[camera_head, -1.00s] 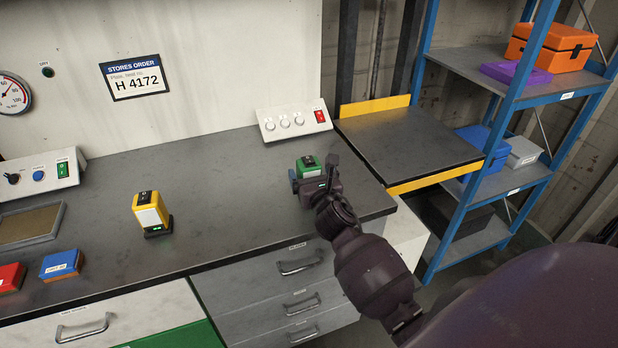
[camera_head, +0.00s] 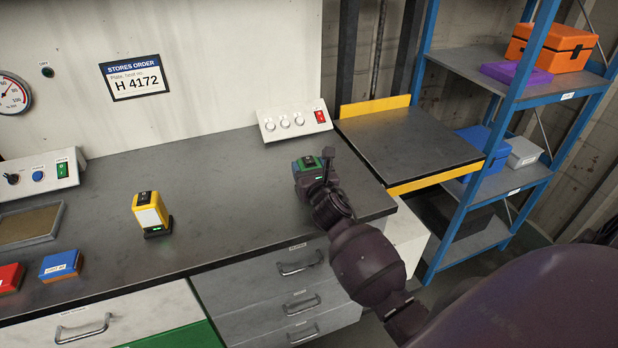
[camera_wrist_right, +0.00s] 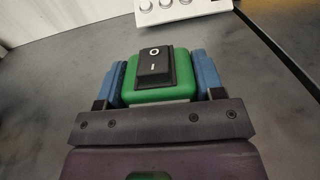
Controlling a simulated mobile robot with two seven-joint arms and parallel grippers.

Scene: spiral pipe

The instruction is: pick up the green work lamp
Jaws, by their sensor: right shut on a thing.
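The green work lamp (camera_head: 308,163) is at the right end of the grey workbench, mostly hidden behind my right gripper (camera_head: 312,172). In the right wrist view, the lamp (camera_wrist_right: 160,93) shows its green top and a black rocker switch marked O and I. The blue fingers of my right gripper (camera_wrist_right: 160,85) stand on both sides of it, and the gripper is shut on it. I cannot tell whether the lamp's base touches the bench. My left gripper is not in view.
A yellow work lamp (camera_head: 149,213) stands on the bench to the left. A white panel with knobs and a red switch (camera_head: 294,121) is behind the green lamp. Red (camera_head: 10,278) and blue (camera_head: 61,265) boxes lie at the far left. A blue shelf rack (camera_head: 510,110) stands right.

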